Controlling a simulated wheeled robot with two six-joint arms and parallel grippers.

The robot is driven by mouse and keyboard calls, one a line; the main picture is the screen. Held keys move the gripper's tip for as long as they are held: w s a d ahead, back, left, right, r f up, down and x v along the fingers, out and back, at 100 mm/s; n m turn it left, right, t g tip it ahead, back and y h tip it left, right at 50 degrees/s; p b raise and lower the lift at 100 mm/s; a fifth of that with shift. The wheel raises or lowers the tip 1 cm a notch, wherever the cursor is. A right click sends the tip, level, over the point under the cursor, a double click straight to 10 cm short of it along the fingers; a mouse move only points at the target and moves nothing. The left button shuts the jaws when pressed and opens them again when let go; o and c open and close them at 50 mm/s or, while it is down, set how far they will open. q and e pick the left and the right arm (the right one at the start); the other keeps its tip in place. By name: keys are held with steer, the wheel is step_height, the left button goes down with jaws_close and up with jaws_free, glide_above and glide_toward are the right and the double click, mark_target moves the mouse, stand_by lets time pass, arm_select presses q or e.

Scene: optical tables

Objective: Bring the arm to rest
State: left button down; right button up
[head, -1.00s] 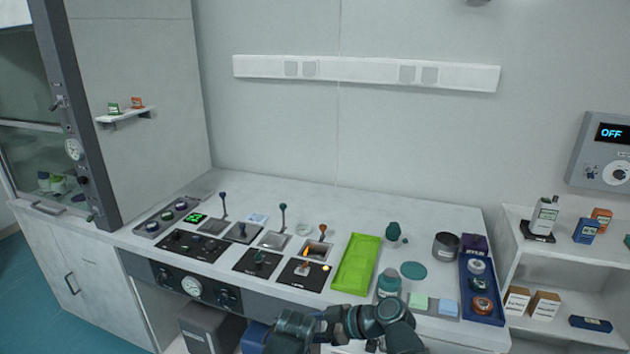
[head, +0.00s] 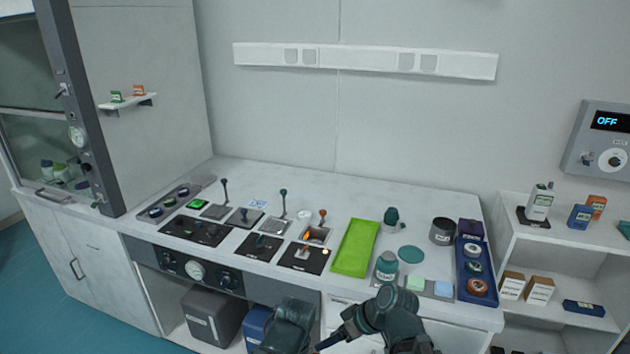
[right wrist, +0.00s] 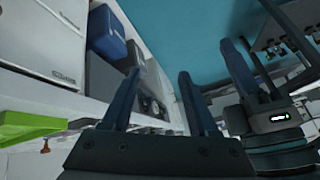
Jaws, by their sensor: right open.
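My right gripper (head: 330,339) is low at the bottom edge of the head view, in front of the bench and below its top. In the right wrist view my right gripper (right wrist: 158,76) has its two dark blue fingers well apart, with nothing between them. Beyond them in that view, part of my other arm shows, with a dark blue finger of my left gripper (right wrist: 238,70). Whether that one is open or shut cannot be told. My folded arm links partly cover the bench front.
The bench top (head: 300,190) holds lever panels, a green tray (head: 355,248), a teal bottle (head: 387,265) and a blue tray (head: 463,290). Below are a grey box (head: 212,317) and a blue box (head: 258,325). Shelves (head: 550,250) stand at right.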

steer(key=s+d+f+m+g+h, duration=0.2)
steer(key=d+f+m+h, duration=0.2)
steer(key=d+m+h, duration=0.65)
arm_select(q)
step_height(320, 180, up, 3)
steer(key=p, duration=0.2)
steer(key=shift+f+p, duration=0.1)
steer(key=shift+p, duration=0.3)
arm_select(e)
steer(key=s+a+r+n+y, duration=0.2)
steer(key=s+a+n, duration=0.3)
steer(key=a, duration=0.3)
steer(key=shift+s+a+r+n+g, duration=0.25)
steer(key=shift+s+r+n+g, duration=0.1)
steer(key=shift+s+r, duration=0.1)
steer(key=shift+y, duration=0.25)
